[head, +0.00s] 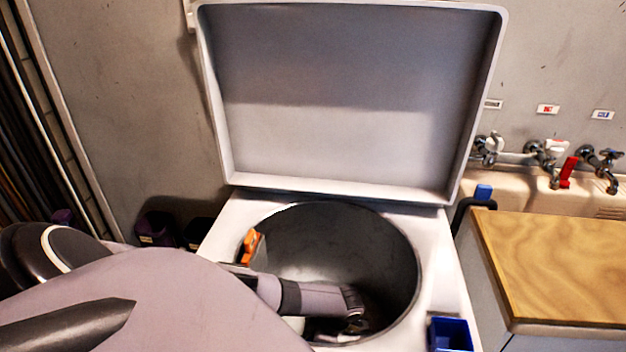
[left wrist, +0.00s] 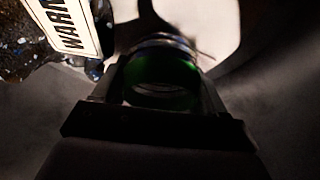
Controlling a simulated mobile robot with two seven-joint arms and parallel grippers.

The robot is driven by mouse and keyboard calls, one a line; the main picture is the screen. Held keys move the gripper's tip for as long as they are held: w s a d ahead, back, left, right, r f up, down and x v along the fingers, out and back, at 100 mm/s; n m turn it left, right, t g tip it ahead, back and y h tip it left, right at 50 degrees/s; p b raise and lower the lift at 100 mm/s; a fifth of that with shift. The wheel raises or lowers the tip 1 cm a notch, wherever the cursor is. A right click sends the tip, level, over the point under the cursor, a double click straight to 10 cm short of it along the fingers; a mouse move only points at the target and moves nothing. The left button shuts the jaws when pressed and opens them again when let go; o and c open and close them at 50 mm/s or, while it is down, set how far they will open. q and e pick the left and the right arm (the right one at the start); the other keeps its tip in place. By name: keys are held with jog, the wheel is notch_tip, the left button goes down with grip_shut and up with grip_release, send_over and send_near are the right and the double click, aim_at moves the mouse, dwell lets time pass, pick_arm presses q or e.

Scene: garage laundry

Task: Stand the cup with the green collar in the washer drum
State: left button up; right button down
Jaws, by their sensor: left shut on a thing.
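My left arm reaches down into the open washer drum (head: 395,240). My left gripper (left wrist: 160,92) is low inside the drum, its fingers on either side of the cup with the green collar (left wrist: 160,72). The left wrist view is dark there, but it shows the green band and a pale metallic rim between the fingers. In the head view a small shiny part shows by the gripper's end (head: 354,316), and I cannot tell if it is the cup. Whether the cup touches the drum floor is unclear. My right gripper is not in view.
The raised lid (head: 350,100) stands open behind the drum. An orange thing (head: 250,246) is at the drum's left rim. A blue box (head: 450,334) sits at front right, beside a wood-topped counter (head: 560,265). Something with a warning label (left wrist: 70,25) is close to the gripper.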

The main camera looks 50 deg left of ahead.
pick_arm(q)
jog(key=shift+f, duration=0.45)
jog(key=o, duration=0.9)
jog(key=shift+c, duration=0.2)
jog(key=shift+r, duration=0.6)
jog(key=p+v, duration=0.2)
jog(key=v, duration=1)
jog(key=shift+w+r, duration=0.1)
jog(key=shift+r, duration=0.05)
